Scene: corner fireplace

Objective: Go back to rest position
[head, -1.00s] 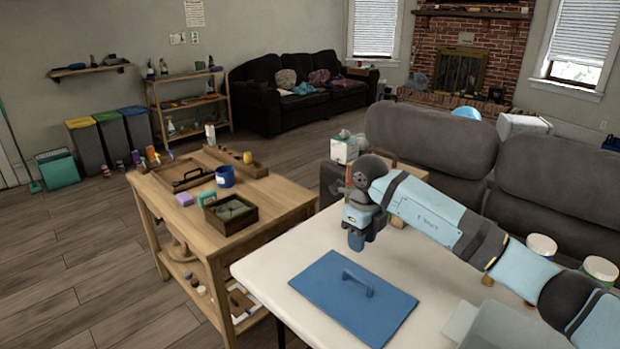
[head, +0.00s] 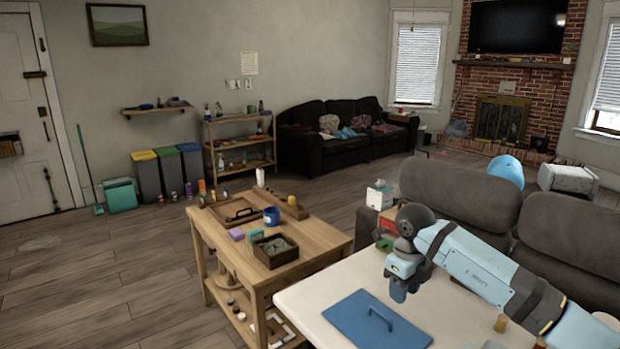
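My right arm reaches in from the lower right of the head view. My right gripper (head: 398,291) points down above the white table, just behind a blue lid-like board (head: 362,328) with a raised handle. The gripper looks apart from the board, and nothing shows hanging from it. Its fingers are seen nearly edge-on, so I cannot tell whether they are open or shut. My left gripper is not in view.
The white table (head: 312,298) fills the lower right. A wooden workbench (head: 330,236) with a blue mug (head: 271,216) and trays stands to its left. A grey sofa (head: 455,190) is behind my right arm. Wood floor (head: 110,275) at the left is clear.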

